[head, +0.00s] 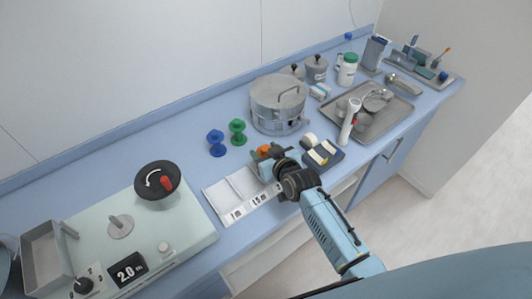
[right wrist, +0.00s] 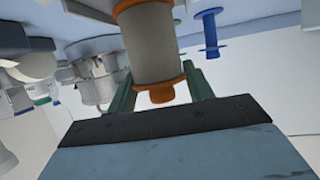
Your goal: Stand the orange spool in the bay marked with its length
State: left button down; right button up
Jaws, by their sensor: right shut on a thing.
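The orange spool (head: 263,150) is mostly hidden behind my right gripper (head: 272,158) in the head view. In the right wrist view the spool (right wrist: 150,48) has orange end flanges and a grey wound middle, and sits between the two green fingers of the right gripper, which is shut on it. The white bay rack (head: 222,194) lies at the counter's front edge; its visible front labels read 1 m and 1.5 m. My right gripper and arm cover the rack's right end, so any label there is hidden. My left gripper is not in view.
A machine (head: 190,225) with a 2.0 m display (head: 128,270) stands left of the rack. A blue spool (head: 216,143) and a green spool (head: 238,132) stand behind the rack. A steel pot (head: 278,104), dark block (head: 322,156) and metal tray (head: 372,124) are to the right.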

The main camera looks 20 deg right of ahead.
jog(key=shift+f, duration=0.2)
jog(key=shift+f, duration=0.15)
jog(key=o, duration=1)
jog(key=shift+c, duration=0.2)
jog(key=shift+s+r, duration=0.15)
jog(key=shift+r, duration=0.1)
jog(key=p+v, duration=0.1)
jog(key=v, duration=1)
jog(key=shift+s+r, duration=0.2)
jog(key=shift+s, duration=0.1)
jog(key=shift+d, duration=0.1)
